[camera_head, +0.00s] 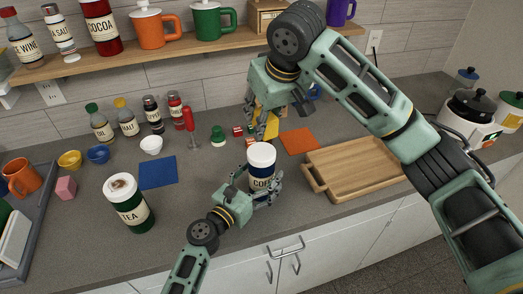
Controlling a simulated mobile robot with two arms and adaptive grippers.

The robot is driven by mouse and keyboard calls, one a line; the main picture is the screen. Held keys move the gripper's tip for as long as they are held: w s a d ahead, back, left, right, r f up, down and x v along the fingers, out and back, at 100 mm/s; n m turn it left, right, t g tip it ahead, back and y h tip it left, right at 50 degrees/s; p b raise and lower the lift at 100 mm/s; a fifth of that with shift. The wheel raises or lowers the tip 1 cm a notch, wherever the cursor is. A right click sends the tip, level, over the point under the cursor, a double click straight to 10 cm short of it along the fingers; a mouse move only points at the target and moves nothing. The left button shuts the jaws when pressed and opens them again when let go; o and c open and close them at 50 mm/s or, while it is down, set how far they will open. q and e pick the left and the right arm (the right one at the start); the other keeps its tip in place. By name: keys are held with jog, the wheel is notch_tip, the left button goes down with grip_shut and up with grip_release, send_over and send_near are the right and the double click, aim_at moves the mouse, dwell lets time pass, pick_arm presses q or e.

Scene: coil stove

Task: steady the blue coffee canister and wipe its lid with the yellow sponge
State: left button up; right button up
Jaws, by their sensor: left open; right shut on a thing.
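The blue coffee canister (262,170) stands upright on the counter, with a pale label and a white lid (262,155). My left gripper (262,192) is open at its lower part, with fingers beside it; I cannot tell whether they touch it. My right gripper (262,127) is behind and above the canister, shut on the yellow sponge (272,129). The sponge is partly hidden by the fingers and is apart from the lid.
A green tea canister (137,216) with a brown-marked lid stands to the left. A wooden tray (350,163) lies to the right, and an orange cloth (300,141) lies behind it. A blue cloth (157,172) and several bottles stand or lie at left.

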pick_arm(q)
jog(key=shift+s+a, duration=0.1)
jog(key=v, duration=1.1)
jog(key=shift+s+a, duration=0.2)
jog(key=shift+s, duration=0.1)
